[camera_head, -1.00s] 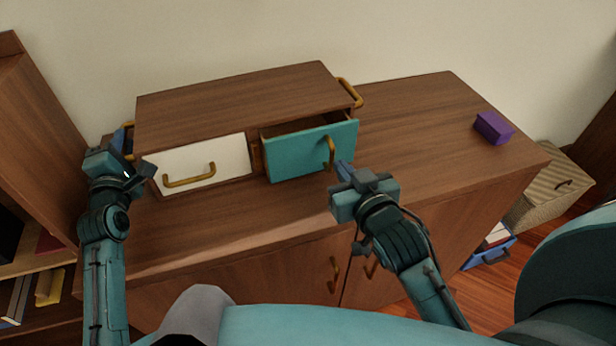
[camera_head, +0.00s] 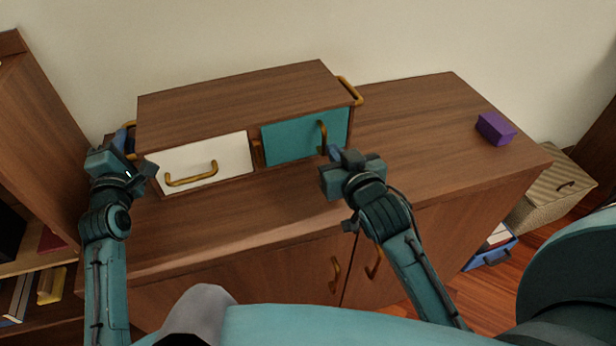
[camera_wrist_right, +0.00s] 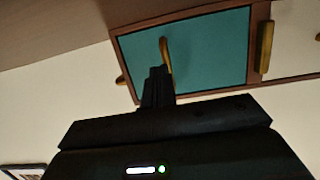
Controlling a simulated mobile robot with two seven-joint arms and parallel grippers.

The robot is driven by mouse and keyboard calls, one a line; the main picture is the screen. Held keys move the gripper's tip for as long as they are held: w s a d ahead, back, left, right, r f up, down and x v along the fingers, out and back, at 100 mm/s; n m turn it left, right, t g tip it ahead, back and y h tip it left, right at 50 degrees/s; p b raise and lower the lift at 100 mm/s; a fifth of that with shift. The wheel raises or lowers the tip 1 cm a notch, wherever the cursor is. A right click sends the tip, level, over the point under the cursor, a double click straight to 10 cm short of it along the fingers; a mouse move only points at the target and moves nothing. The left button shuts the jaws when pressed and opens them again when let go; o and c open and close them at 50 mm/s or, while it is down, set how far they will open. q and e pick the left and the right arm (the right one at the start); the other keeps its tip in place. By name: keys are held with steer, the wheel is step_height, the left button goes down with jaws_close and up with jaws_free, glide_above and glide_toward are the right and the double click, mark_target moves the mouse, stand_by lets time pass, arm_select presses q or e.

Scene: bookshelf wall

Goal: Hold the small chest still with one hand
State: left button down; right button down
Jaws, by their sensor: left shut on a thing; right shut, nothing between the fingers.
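The small chest (camera_head: 235,100) is a brown wooden box on a cabinet top, with a white drawer (camera_head: 185,157) and a teal drawer (camera_head: 290,138), each with a brass handle. The right wrist view shows the tips near that handle (camera_wrist_right: 165,52); contact is unclear.
The wooden cabinet (camera_head: 430,130) has free top surface right of the chest and in front of it. A purple box (camera_head: 495,128) lies at the right end. A shelf unit (camera_head: 35,130) stands at the left. A woven box (camera_head: 548,190) and a blue bin (camera_head: 490,252) are at the right.

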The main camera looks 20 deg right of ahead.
arm_select(q)
steer(key=shift+s+d+f, duration=0.1)
steer(key=shift+d+f, duration=0.05)
steer(key=shift+f, duration=0.4)
arm_select(e)
steer(key=shift+w, duration=0.25)
steer(key=shift+f+v, duration=0.2)
steer(key=shift+v, duration=0.65)
steer(key=shift+f+v, duration=0.15)
steer(key=shift+v, duration=0.65)
steer(key=shift+f+v, duration=0.2)
steer(key=shift+v, duration=0.65)
steer(key=shift+s, duration=0.2)
arm_select(q)
steer(key=shift+d, duration=0.1)
arm_select(e)
steer(key=v, duration=0.7)
steer(key=shift+s, duration=0.25)
arm_select(q)
steer(key=shift+r, duration=0.15)
arm_select(e)
steer(key=shift+r, duration=0.25)
arm_select(q)
steer(key=c, duration=1.7)
jaws_free()
steer(key=o, duration=0.4)
steer(key=shift+r, duration=0.25)
arm_select(e)
steer(key=shift+w, duration=0.1)
